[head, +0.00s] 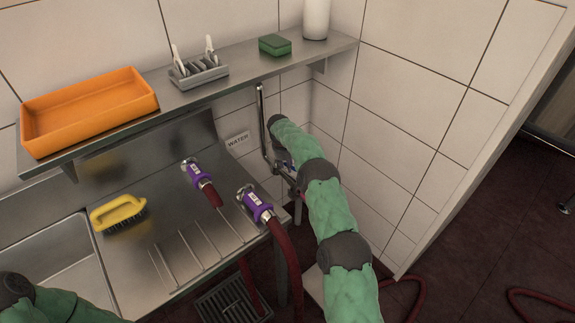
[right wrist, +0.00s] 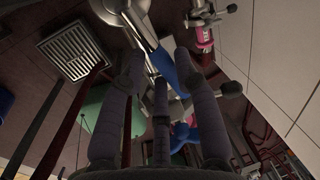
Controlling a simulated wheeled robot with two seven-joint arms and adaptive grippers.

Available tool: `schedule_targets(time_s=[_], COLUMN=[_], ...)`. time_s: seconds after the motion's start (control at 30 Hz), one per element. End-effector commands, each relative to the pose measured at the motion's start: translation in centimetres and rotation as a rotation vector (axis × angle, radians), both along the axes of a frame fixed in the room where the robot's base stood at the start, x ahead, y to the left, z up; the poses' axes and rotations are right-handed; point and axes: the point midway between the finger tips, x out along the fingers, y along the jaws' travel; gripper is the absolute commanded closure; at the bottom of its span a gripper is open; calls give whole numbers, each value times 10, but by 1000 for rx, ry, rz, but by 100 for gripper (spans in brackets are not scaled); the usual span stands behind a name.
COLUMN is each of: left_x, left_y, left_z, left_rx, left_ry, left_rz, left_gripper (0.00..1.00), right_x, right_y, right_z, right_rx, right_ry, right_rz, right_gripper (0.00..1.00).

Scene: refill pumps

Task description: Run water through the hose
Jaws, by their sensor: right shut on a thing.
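My right gripper (head: 284,158) is at the metal water pipe (head: 263,125) by the wall, partly hidden behind my own arm. In the right wrist view its dark fingers (right wrist: 160,82) are closed around a blue lever (right wrist: 168,68) on the metal pipework (right wrist: 138,38). A pink hose coupling (right wrist: 203,38) with a white label shows beside metal fittings there; whether it is joined to the outlet I cannot tell. Two dark red hoses with purple couplings (head: 197,173) (head: 256,203) lie on the steel drainboard. My left gripper is out of view.
A WATER sign (head: 238,141) is on the wall. A yellow brush (head: 118,212) lies beside the sink (head: 62,262). The shelf (head: 228,84) above holds an orange tray (head: 88,107), a grey rack (head: 198,70) and a green sponge (head: 274,45). A floor grate (head: 235,300) lies below.

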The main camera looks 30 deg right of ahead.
Motion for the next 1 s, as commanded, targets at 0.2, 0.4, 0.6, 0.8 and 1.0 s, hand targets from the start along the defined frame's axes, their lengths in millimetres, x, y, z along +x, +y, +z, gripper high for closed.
schedule_targets(time_s=[0.2, 0.4, 0.6, 0.8, 1.0], left_x=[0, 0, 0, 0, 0], left_y=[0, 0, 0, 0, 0], left_z=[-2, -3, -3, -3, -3], left_rx=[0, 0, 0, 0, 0], left_ry=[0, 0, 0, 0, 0], left_rz=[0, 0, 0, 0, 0], left_gripper=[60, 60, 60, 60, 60], right_x=[1, 1, 1, 1, 1], right_y=[0, 1, 1, 1, 1], right_z=[0, -1, -1, 0, 0], right_rx=[0, 1, 1, 1, 1], right_ry=[-1, 0, 0, 0, 0], right_rz=[-91, -128, -136, -136, -135], right_gripper=[100, 100, 100, 100, 45])
